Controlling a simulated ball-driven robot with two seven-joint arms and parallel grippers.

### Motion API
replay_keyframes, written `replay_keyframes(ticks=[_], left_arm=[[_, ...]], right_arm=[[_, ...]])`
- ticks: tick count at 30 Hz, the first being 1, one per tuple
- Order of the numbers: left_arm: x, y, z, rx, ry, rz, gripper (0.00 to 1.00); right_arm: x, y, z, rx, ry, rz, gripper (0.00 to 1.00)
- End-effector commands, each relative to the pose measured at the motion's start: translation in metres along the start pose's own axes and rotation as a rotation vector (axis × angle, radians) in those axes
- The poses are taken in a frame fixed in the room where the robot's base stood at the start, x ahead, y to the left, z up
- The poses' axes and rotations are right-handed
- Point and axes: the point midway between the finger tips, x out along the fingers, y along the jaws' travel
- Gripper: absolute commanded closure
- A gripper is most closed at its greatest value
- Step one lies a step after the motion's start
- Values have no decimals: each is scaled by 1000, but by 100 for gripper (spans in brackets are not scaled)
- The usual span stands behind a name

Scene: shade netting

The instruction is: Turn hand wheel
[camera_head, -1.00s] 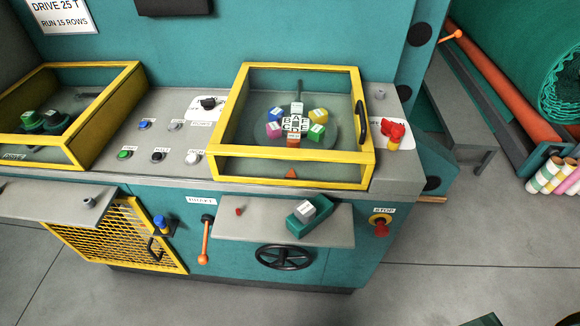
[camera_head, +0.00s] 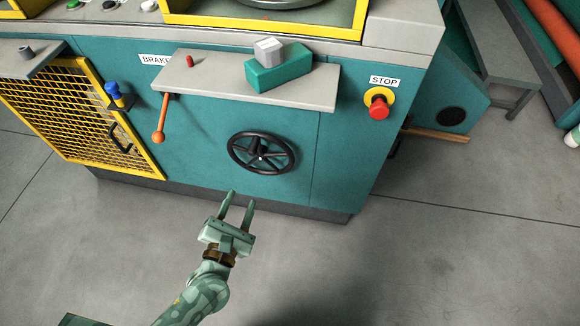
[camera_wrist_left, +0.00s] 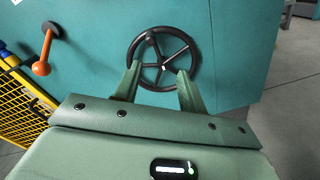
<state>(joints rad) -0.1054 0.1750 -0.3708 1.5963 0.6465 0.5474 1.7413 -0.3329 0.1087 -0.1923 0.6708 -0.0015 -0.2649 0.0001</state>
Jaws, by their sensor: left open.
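The black spoked hand wheel (camera_head: 262,153) is on the teal front panel of the machine, below a small grey shelf. It also shows in the left wrist view (camera_wrist_left: 163,58), beyond my fingertips. My left gripper (camera_head: 241,200) is open and empty. In the head view its two fingers point up toward the wheel's lower rim, with a gap between fingertips and rim. In the left wrist view (camera_wrist_left: 157,72) the fingertips overlap the lower part of the wheel; contact cannot be told there. My right gripper is not in view.
The grey shelf (camera_head: 200,85) above the wheel holds a green block (camera_head: 280,72) with a grey cube (camera_head: 268,50) on it. An orange brake lever (camera_head: 160,120) hangs to the left. A red stop button (camera_head: 378,107) is to the right. The floor in front is clear.

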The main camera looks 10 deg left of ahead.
Motion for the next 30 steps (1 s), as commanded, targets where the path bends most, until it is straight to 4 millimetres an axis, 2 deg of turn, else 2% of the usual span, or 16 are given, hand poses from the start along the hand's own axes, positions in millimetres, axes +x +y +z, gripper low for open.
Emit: replay_keyframes(ticks=[1,4,8,11,16,19,24,30], left_arm=[[1,8,4,-111,-5,29,59],[0,12,3,-258,-9,55,59],[7,12,2,-309,-11,57,59],[21,12,0,-309,-9,57,59],[62,13,-1,-308,-8,56,59],[88,14,-2,-307,-7,55,59],[127,16,-3,-305,-6,54,59],[155,18,-1,-304,-7,53,59]], right_arm=[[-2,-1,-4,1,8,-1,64],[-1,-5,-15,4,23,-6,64],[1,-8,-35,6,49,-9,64],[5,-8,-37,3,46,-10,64],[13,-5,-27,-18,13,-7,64],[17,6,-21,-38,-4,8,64],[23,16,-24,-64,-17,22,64],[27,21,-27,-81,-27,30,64]])
